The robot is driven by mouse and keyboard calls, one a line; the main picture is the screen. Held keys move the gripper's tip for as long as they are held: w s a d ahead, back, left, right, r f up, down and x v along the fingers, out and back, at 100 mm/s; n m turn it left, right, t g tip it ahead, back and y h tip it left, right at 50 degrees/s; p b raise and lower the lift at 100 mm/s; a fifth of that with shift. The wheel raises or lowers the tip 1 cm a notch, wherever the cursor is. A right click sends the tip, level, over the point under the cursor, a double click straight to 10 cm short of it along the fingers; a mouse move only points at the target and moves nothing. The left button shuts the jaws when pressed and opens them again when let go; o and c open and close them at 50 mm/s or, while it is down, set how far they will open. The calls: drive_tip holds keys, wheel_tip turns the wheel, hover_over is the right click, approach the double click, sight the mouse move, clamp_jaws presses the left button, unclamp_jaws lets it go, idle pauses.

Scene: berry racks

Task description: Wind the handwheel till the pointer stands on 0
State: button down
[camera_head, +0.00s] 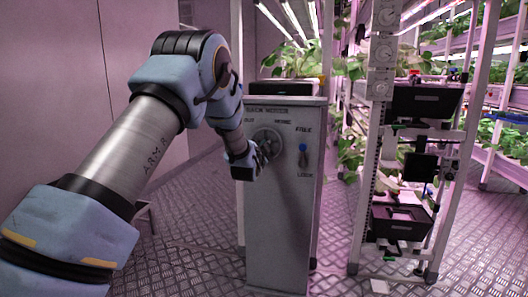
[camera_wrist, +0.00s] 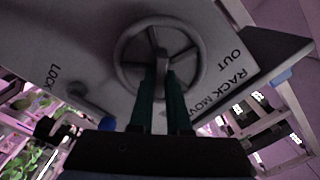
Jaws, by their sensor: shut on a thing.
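The handwheel (camera_head: 267,139) is a grey wheel on the front of a grey cabinet (camera_head: 280,215). In the wrist view the handwheel (camera_wrist: 121,50) shows its round rim and spokes close up. My gripper (camera_head: 265,152) is at the wheel in the head view. In the wrist view my gripper (camera_wrist: 163,82) has its two dark green fingers close together around a grey part at the wheel's middle, and is shut on it. My wrist hides part of the wheel in the head view. I cannot make out the pointer or a 0 mark in either view.
A blue-knobbed lever (camera_head: 303,148) sits right of the wheel, between lettering like "FREE" and "LOCK". A rack post with round fittings (camera_head: 384,50) and black trays (camera_head: 426,101) stands to the right. Plant shelves stand behind. The patterned metal floor (camera_head: 200,215) is clear left of the cabinet.

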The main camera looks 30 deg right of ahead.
drive_tip(key=m+b, duration=0.3)
drive_tip(key=m, duration=0.5)
drive_tip(key=m+b, duration=0.4)
drive_tip(key=m, duration=0.4)
drive_tip(key=f+m+b, duration=0.1)
drive_tip(key=m+b, duration=0.3)
drive_tip(key=m, duration=0.4)
drive_tip(key=shift+a, duration=0.1)
drive_tip(key=shift+w, duration=0.1)
idle(0.4)
drive_tip(key=c, duration=0.9)
unclamp_jaws()
drive_tip(key=shift+a+r, duration=0.1)
drive_tip(key=p+v, duration=0.1)
drive_tip(key=v, duration=0.9)
drive_tip(key=shift+s+a, duration=0.25)
drive_tip(key=shift+s, duration=0.05)
